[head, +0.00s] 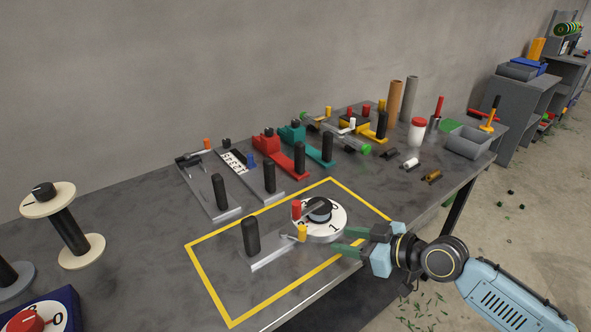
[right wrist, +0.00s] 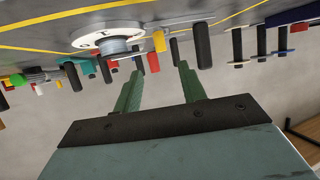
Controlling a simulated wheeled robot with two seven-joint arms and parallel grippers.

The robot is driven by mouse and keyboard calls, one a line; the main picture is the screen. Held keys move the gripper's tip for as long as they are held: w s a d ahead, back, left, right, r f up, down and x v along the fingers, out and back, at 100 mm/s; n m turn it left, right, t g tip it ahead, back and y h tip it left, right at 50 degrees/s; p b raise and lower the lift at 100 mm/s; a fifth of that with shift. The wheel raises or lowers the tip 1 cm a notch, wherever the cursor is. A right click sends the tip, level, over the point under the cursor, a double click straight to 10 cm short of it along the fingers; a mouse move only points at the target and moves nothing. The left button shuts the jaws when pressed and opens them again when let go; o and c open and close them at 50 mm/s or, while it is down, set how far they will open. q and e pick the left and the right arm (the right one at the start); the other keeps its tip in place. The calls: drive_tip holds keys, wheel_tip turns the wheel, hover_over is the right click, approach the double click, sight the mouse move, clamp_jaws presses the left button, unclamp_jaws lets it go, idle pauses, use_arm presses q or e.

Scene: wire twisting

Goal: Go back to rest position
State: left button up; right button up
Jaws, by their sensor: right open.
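My right gripper (head: 347,247) is open, with green fingers apart and nothing between them. It hovers at the table's front edge, just right of and in front of the twisting device. In the right wrist view its two fingers (right wrist: 160,88) point toward the table things. The device has a white numbered dial (head: 337,222) with a dark knob, a metal base plate (head: 275,255), a black upright handle (head: 251,236), a red peg (head: 296,209) and a yellow peg (head: 302,232). The dial also shows in the right wrist view (right wrist: 85,40). My left gripper is not in view.
A yellow outline (head: 208,274) surrounds the device on the grey table (head: 130,240). Several other tools with black handles, including a red one (head: 280,155) and a teal one (head: 310,145), stand behind. A spool (head: 68,228) stands at left, a grey bin (head: 470,141) at back right.

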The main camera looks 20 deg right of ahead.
drive_tip(key=s+a+f+g+h, duration=0.2)
drive_tip(key=s+a+f+g, duration=0.35)
drive_tip(key=s, duration=0.55)
drive_tip(key=s+d+f+m+g+h, duration=0.1)
drive_tip(key=s+f+m+h, duration=0.15)
drive_tip(key=s, duration=0.35)
drive_tip(key=s+d+f+m+g+h, duration=0.1)
drive_tip(key=s+d+m+h, duration=0.2)
drive_tip(key=s, duration=0.4)
wheel_tip(320, 180, down, 24)
drive_tip(key=s+a+f+g, duration=0.1)
drive_tip(key=a, duration=0.1)
drive_tip(key=s+d+f+g, duration=0.1)
drive_tip(key=s+d+f, duration=0.2)
drive_tip(key=s+f, duration=1.1)
drive_tip(key=s, duration=0.3)
drive_tip(key=shift+d+f+n+h, duration=0.2)
drive_tip(key=shift+f+n+h, duration=0.15)
